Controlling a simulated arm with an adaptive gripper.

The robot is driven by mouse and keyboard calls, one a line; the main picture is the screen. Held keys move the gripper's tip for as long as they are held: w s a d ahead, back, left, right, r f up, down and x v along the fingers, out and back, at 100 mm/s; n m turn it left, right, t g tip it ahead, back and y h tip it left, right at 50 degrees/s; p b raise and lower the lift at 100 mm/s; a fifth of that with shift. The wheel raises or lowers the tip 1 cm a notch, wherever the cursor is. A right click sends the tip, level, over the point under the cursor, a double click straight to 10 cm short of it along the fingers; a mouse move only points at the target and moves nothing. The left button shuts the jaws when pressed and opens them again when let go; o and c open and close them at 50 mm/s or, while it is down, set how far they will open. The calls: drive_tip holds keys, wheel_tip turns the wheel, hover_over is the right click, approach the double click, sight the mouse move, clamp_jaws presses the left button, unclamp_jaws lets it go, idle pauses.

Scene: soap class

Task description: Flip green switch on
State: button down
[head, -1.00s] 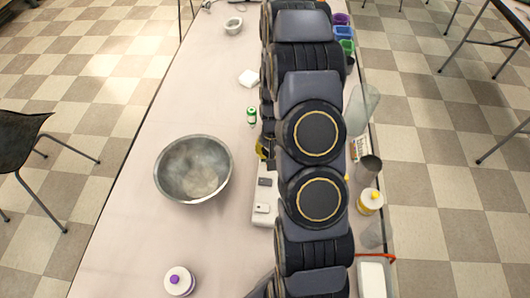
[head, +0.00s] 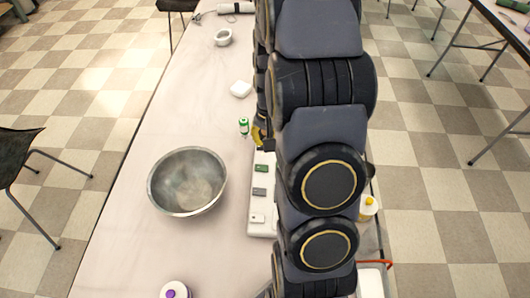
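A white switch panel (head: 251,206) lies on the table, partly covered by my arm on its right. The green switch (head: 262,168) is at the panel's far end. A dark grey switch (head: 260,191) and a white switch (head: 258,218) sit nearer on the same panel. I cannot tell the green switch's on or off position at this size. A black and yellow piece, which looks like part of my gripper (head: 262,138), shows at my arm's left edge, just beyond the far end of the panel. The rest of it is hidden, and its opening cannot be seen.
A large metal bowl (head: 188,182) stands left of the panel. A small green and white can (head: 243,126) stands beyond it, close to the gripper. A white block (head: 241,89) and a white mortar (head: 223,38) lie farther back. A purple-topped container (head: 175,291) is at the front.

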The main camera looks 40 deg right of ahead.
sight(259, 166)
drive_tip(key=shift+r, duration=1.65)
drive_tip(key=shift+r+t+y, duration=0.35)
drive_tip(key=shift+t+y, duration=0.05)
drive_tip(key=shift+f, duration=0.1)
drive_tip(key=f, duration=0.4)
drive_tip(key=a+f, duration=0.1)
drive_tip(key=f, duration=0.4)
drive_tip(key=w+f, duration=0.1)
drive_tip(key=f, duration=0.3)
drive_tip(key=shift+w+a+f, duration=0.1)
drive_tip(key=shift+a+f, duration=0.05)
drive_tip(key=shift+f, duration=0.25)
